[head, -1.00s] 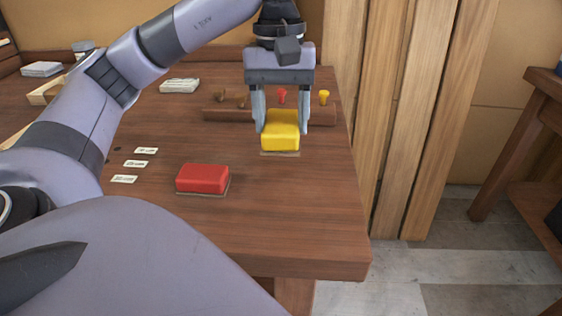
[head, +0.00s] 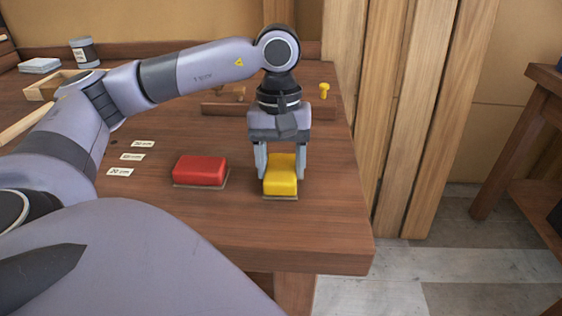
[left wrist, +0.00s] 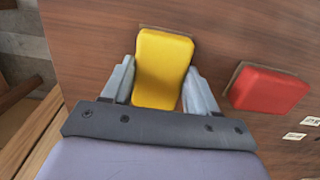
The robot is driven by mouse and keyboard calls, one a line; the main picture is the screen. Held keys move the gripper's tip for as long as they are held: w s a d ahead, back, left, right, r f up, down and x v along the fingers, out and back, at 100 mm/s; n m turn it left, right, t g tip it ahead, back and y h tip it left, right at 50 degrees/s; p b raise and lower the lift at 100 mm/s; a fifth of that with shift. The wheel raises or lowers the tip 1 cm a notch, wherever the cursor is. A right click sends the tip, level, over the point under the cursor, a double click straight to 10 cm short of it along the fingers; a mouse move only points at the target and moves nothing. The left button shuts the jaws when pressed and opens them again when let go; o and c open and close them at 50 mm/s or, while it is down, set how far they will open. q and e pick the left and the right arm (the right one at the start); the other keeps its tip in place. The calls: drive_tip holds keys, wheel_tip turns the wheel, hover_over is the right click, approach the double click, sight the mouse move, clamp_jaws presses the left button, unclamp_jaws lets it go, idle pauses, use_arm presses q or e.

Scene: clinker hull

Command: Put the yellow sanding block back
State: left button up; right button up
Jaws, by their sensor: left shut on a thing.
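The yellow sanding block (head: 281,180) is at the right part of the workbench, to the right of the red sanding block. My left gripper (head: 281,172) comes down on it from above, with one finger on each side, shut on it. In the left wrist view the yellow block (left wrist: 162,68) sits between the fingertips of the gripper (left wrist: 160,85). The block looks level, at or just above the bench top; I cannot tell whether it touches. My right gripper is not in view.
The red sanding block (head: 200,170) lies close by on the left. Several paper labels (head: 132,157) lie left of it. A wooden rack (head: 222,109) with a yellow peg (head: 324,91) stands behind. Bench top (head: 300,230) in front is clear. Tall planks (head: 400,120) stand to the right.

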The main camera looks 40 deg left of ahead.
sight(280, 165)
use_arm(q)
drive_tip(key=shift+f, duration=0.1)
drive_tip(key=o, duration=1.4)
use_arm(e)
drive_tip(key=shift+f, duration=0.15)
use_arm(q)
drive_tip(key=shift+r, duration=0.45)
wheel_tip(280, 165, up, 11)
drive_tip(key=p, duration=0.2)
drive_tip(key=shift+w+a+r+p, duration=0.25)
drive_tip(key=shift+a+p, duration=0.1)
drive_tip(key=shift+a, duration=0.1)
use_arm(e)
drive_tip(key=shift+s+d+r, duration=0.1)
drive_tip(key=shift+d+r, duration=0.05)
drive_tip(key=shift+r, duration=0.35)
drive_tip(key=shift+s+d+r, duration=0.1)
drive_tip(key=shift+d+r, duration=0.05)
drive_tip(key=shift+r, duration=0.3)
use_arm(q)
drive_tip(key=shift+f, duration=0.1)
